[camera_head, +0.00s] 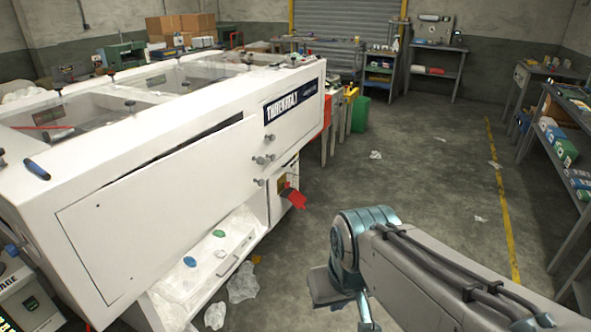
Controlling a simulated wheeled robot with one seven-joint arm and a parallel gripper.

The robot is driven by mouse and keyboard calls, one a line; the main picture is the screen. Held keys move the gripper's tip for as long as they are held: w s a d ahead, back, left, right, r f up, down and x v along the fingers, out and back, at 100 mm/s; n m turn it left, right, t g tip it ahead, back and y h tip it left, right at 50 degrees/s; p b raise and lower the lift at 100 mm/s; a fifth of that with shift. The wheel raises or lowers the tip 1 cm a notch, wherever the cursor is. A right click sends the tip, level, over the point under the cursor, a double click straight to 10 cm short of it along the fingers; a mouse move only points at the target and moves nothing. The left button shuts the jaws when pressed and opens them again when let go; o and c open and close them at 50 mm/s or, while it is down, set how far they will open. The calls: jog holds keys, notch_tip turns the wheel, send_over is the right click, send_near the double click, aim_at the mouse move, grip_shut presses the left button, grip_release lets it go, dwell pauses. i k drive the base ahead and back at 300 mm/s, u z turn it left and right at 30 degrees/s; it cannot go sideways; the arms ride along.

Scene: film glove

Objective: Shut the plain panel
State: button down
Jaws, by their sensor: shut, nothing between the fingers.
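The plain panel (155,205) is a large white flap on the front of the long white machine. It carries no label. A dark gap shows along its upper edge, so it stands slightly open, leaning out from the body. I make out no fingertips.
A lower opening (205,265) with white film lies below the panel. A red handle (293,197) juts from the machine's right end. Crumpled film (242,283) lies on the floor. The middle floor is mostly clear, with shelves (562,140) at right.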

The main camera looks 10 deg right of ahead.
aim_at(121, 233)
jog(key=z, duration=0.65)
jog(key=i, duration=1.3)
jog(key=u, duration=0.9)
jog(key=i, duration=0.4)
jog(key=u, duration=0.25)
